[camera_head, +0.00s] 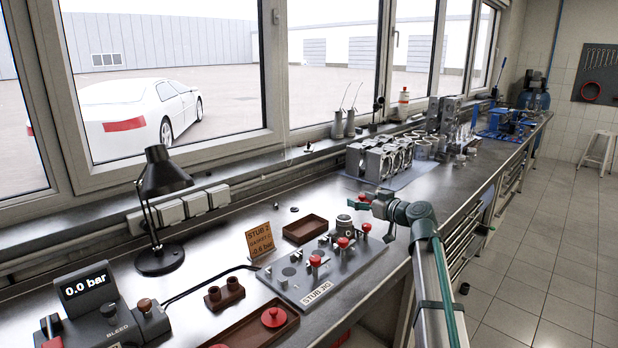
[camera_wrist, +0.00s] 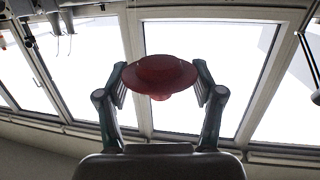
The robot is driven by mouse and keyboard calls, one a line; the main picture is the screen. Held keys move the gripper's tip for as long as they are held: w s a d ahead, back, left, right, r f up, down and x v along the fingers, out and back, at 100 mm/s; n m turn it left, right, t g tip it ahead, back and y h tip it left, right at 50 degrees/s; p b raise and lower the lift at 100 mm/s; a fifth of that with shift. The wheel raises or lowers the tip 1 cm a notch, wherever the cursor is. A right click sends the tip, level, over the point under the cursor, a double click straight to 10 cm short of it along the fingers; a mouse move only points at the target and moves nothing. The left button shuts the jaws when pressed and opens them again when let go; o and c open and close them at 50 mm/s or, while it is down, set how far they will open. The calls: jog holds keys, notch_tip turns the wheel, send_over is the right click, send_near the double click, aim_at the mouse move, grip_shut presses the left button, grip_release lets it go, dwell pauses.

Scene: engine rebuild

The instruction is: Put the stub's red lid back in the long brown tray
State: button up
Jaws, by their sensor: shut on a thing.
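My gripper (camera_wrist: 160,90) is shut on a red lid (camera_wrist: 158,72), a round flanged disc with a small knob, held between the two fingertips. The long brown tray (camera_head: 244,333) lies at the near edge of the bench, cut by the bottom of the picture. Another red lid (camera_head: 274,317) lies in it. My gripper is well to the right of and beyond this tray.
A smaller brown tray (camera_head: 305,228) lies behind the stub block, near a STUB 2 card (camera_head: 260,241). Red knobs (camera_head: 343,242) stand up on the block. A brown two-cup holder (camera_head: 224,294), a lamp (camera_head: 160,262) and a pressure box (camera_head: 88,294) are at left. Engine blocks (camera_head: 380,160) stand farther back.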

jog(key=s+d+f+m+t+h, duration=0.35)
jog(key=s+f+m+h, duration=0.2)
jog(key=h, duration=0.35)
jog(key=s+a+f+m, duration=0.1)
jog(key=s+a, duration=0.5)
jog(key=shift+s+a+f+g, duration=0.25)
jog(key=shift+s+f+g, duration=0.1)
jog(key=shift+s+g, duration=0.1)
jog(key=shift+w, duration=0.1)
